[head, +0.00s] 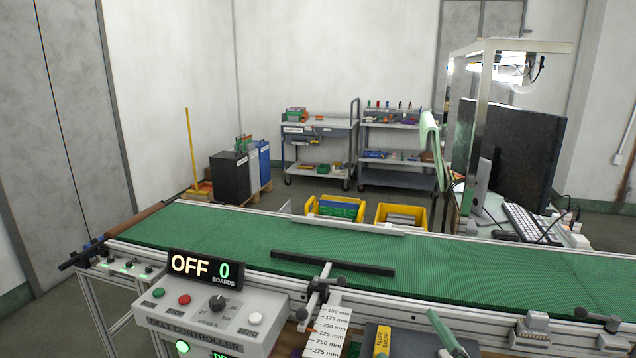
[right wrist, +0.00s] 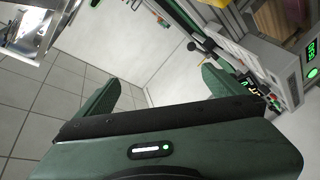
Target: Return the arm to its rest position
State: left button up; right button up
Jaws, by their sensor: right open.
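My right gripper (right wrist: 160,78) fills the lower part of the right wrist view. Its two green fingers stand wide apart, with nothing between them. Pale floor and wall show through the gap. The belt controller (right wrist: 258,72) is at the upper right of that view, apart from the fingers. My left gripper is in neither view.
The green conveyor belt (head: 230,240) crosses the head view, with a dark bar (head: 332,263) over it. The belt controller (head: 215,315) stands at its near side; its display (head: 205,268) reads OFF and 0. Yellow bins (head: 402,215) sit beyond. A monitor (head: 518,150) stands at right.

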jog(key=s+d+f+m+g+h, duration=0.1)
jog(key=s+d+f+m+g, duration=0.15)
jog(key=s+f+g, duration=0.4)
jog(key=s+d+f+m+g+h, duration=0.15)
jog(key=s+f+m, duration=0.25)
jog(key=f, duration=0.5)
jog(key=s+f+m+g, duration=0.1)
jog(key=s+f+g, duration=0.25)
jog(key=s, duration=0.45)
jog(key=s+f+m+g, duration=0.25)
jog(key=s+f, duration=0.25)
jog(key=s, duration=0.3)
notch_tip(320, 180, down, 27)
jog(key=s+n+g, duration=0.1)
jog(key=g, duration=0.1)
jog(key=s+d+f, duration=0.1)
jog(key=s+f, duration=0.6)
jog(key=s, duration=0.1)
jog(key=s+d+f, duration=0.2)
jog(key=s+f, duration=0.5)
jog(key=s, duration=0.1)
jog(key=shift+s+d+f+g+y, duration=0.15)
jog(key=shift+d+f+g+y, duration=0.15)
jog(key=shift+g+y, duration=0.1)
